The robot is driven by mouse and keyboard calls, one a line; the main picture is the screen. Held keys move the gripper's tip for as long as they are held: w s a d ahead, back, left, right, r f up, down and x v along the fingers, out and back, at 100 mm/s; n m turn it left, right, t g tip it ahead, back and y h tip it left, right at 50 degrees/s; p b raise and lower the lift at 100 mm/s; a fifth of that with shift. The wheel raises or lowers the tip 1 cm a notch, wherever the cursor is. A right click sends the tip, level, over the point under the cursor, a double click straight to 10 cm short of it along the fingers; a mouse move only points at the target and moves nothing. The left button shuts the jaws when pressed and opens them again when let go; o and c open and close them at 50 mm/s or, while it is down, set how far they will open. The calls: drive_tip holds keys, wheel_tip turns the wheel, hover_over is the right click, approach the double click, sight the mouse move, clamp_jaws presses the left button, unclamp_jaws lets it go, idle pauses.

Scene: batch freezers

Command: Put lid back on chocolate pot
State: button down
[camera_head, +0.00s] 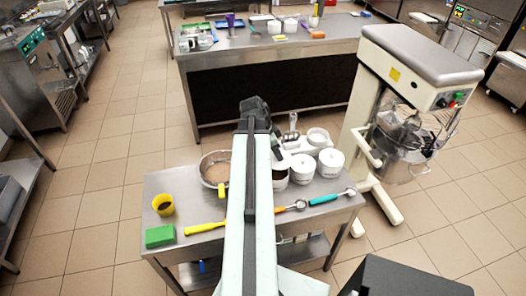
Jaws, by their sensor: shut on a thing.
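The chocolate pot (281,183) is a white tub on the small steel table, just right of my arm. Its dark open top shows, partly hidden by my arm. Two similar white tubs with white lids on, one (302,169) and another (330,163), stand to its right. My gripper (278,153) is dark, small in view and partly hidden behind my arm. It is shut on a white piece that looks like the lid (284,160), just above and behind the open pot. Whether the lid touches the pot, I cannot tell.
A steel bowl (207,169), a yellow cup (163,204), a green sponge (160,236) and colour-handled tools, including a teal-handled scoop (332,197), lie on the table. A white container (318,137) stands behind the tubs. A large mixer (400,130) stands close on the right.

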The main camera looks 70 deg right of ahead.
sight(273, 160)
drive_tip(key=shift+w+f+b, duration=0.3)
drive_tip(key=shift+f+b, duration=0.65)
wheel_tip(273, 160, down, 5)
drive_tip(key=b, duration=0.4)
drive_tip(key=shift+w+r, duration=0.1)
drive_tip(key=shift+r, duration=0.1)
drive_tip(key=shift+f+b, duration=0.1)
drive_tip(key=shift+b, duration=0.3)
idle(0.5)
drive_tip(key=c, duration=0.7)
unclamp_jaws()
